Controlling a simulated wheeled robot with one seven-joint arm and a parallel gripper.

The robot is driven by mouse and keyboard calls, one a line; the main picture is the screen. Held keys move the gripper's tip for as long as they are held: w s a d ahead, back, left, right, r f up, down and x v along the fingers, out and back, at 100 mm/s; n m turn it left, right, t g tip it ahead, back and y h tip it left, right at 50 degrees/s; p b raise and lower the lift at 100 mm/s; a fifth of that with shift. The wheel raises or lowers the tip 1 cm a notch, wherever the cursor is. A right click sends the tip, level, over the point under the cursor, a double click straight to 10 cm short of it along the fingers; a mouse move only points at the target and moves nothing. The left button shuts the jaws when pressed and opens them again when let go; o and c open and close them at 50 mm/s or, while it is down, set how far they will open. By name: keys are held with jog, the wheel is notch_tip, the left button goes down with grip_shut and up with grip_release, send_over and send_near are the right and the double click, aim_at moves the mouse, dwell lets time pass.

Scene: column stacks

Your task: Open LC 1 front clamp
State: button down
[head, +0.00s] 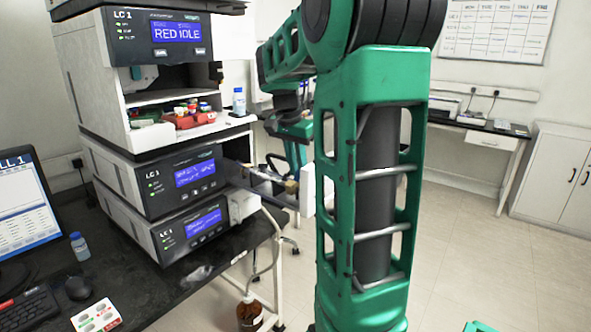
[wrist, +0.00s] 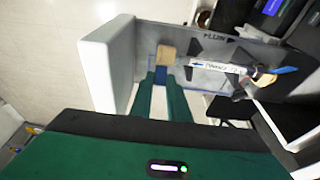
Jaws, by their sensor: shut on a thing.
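In the wrist view, an open panel (wrist: 215,52) with dark arrow marks carries a white labelled column (wrist: 218,67). A tan clamp block (wrist: 166,53) with a blue part under it is near the panel's left end; it looks like the front clamp. My gripper (wrist: 163,77) has its two green fingers close together at this block, shut on it. The fingertips' exact contact is hard to see.
Another tan piece (wrist: 264,79) with a blue tip is at the column's right end. A white block (wrist: 104,62) closes the panel's left end. The LC 1 top module (head: 165,30) reads RED IDLE. A brown bottle (head: 249,314) stands on the floor. Open floor lies to the right.

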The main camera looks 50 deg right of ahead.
aim_at(296, 177)
jog(key=a+h, duration=0.2)
jog(key=h, duration=0.1)
jog(key=shift+r, duration=0.15)
jog(key=h, duration=0.1)
jog(key=a+h, duration=0.1)
jog(key=h, duration=0.1)
jog(key=a+h, duration=0.1)
jog(key=shift+a+f+t+h, duration=0.15)
jog(key=shift+f+t+h, duration=0.1)
jog(key=shift+t+h, duration=0.15)
jog(key=shift+a+f+h, duration=0.3)
jog(key=shift+a+h, duration=0.2)
jog(key=shift+h, duration=0.55)
jog(key=shift+a+f+h, duration=0.3)
jog(key=shift+a+h, duration=0.15)
jog(key=shift+h, duration=0.6)
jog(key=shift+s+a+f+t+h, duration=0.15)
jog(key=shift+a+f+h, duration=0.15)
jog(key=shift+h, duration=0.45)
jog(key=shift+s+a+f+t+h, duration=0.15)
jog(key=shift+f+h, duration=0.2)
jog(key=shift+h, duration=0.4)
jog(key=shift+f, duration=0.1)
jog(key=c, duration=1.7)
grip_release()
jog(key=shift+s+a+f, duration=0.1)
jog(key=shift+s+a, duration=0.05)
jog(key=shift+a, duration=2.6)
jog(key=shift+s+a, duration=0.15)
jog(key=shift+a, duration=2.55)
